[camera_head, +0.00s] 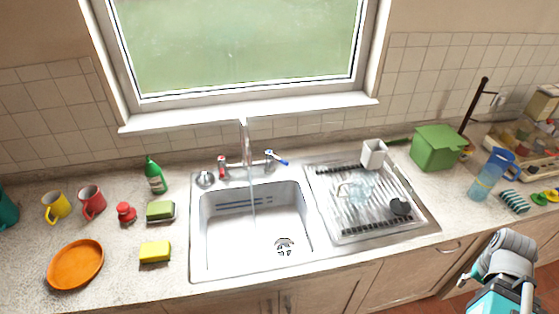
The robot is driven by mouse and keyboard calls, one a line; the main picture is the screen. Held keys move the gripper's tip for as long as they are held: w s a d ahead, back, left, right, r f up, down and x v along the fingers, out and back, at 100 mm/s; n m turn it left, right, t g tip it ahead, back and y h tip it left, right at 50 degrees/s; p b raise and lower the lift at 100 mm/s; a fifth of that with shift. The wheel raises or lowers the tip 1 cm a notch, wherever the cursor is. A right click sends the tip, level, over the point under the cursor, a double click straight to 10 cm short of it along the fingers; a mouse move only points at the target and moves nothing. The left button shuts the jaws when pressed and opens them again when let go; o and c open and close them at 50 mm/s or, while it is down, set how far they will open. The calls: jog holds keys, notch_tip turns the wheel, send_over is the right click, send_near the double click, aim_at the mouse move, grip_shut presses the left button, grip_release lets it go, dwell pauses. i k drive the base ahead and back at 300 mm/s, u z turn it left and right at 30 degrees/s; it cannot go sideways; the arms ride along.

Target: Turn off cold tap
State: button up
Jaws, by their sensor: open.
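The cold tap (276,157) has a blue-marked handle and sits on the right of the faucet (246,145), at the back of the sink (205,265). Its handle is turned sideways, pointing off to the right. The hot tap (222,166) has a red-marked handle on the faucet's left side and points toward the front. A thin stream of water (253,205) falls from the spout into the basin. My gripper (496,288) is at the bottom right, open and empty, far from the cold tap. Its lower part is cut off by the picture edge.
A drainer (415,222) right of the sink holds a white cup (373,154) and glassware. A green box (436,147), blue pitcher (490,174) and striped sponge (515,201) stand farther right. Mugs, a green bottle (155,174), sponges and an orange plate (75,264) are left.

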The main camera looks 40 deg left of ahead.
aim_at(269, 155)
jog(key=u, duration=1.6)
